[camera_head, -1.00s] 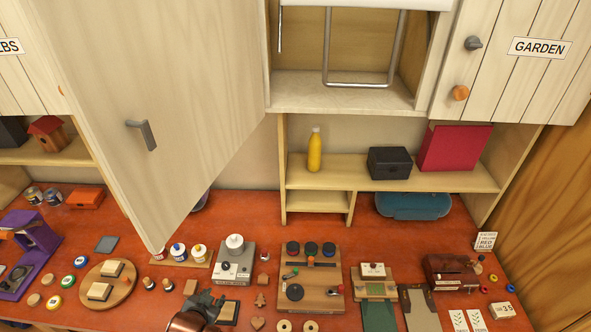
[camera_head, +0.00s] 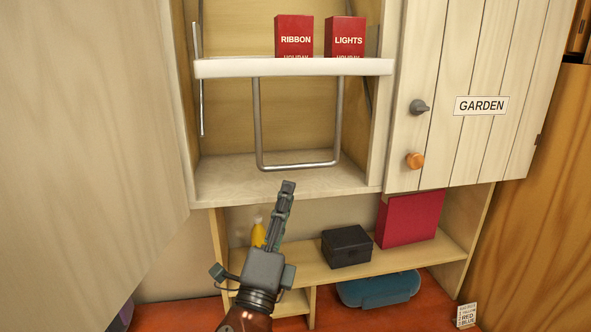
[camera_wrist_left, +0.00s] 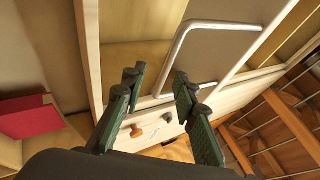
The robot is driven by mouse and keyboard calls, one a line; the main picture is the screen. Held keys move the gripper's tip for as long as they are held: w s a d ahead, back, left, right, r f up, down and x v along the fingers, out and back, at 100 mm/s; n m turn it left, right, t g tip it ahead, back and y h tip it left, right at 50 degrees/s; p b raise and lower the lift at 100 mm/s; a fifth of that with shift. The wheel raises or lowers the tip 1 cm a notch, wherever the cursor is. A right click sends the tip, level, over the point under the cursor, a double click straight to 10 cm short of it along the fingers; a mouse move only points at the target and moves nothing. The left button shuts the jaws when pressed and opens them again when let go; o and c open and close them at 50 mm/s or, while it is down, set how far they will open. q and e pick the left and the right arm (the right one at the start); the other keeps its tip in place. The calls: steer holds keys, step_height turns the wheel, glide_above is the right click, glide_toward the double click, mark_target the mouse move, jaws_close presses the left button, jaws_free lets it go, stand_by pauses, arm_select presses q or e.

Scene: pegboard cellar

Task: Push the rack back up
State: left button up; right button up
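The rack (camera_head: 225,68) is a white shelf in the open cupboard, carrying a red RIBBON box (camera_head: 294,38) and a red LIGHTS box (camera_head: 345,38). A U-shaped grey metal handle (camera_head: 300,165) hangs below it, its bottom bar just above the cupboard floor. My left gripper (camera_head: 287,187) points up in front of the cupboard, its tips just below the handle in the picture. In the left wrist view, the left gripper (camera_wrist_left: 157,78) has its fingers apart with nothing between them, and the handle (camera_wrist_left: 225,26) lies beyond the tips. My right gripper is out of view.
A large open door (camera_head: 95,120) fills the left side. Below, a shelf holds a black box (camera_head: 347,246), a red box (camera_head: 410,219) and a partly hidden yellow bottle (camera_head: 258,234).

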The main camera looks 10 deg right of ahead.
mark_target(298, 166)
arm_select(q)
steer(key=shift+m+h, duration=0.3)
steer(key=shift+h, duration=0.1)
steer(key=x, duration=0.2)
steer(key=p+x, duration=0.1)
steer(key=x, duration=0.5)
steer(key=shift+s+d+r, duration=0.25)
steer(key=shift+s+r, duration=0.1)
jaws_close()
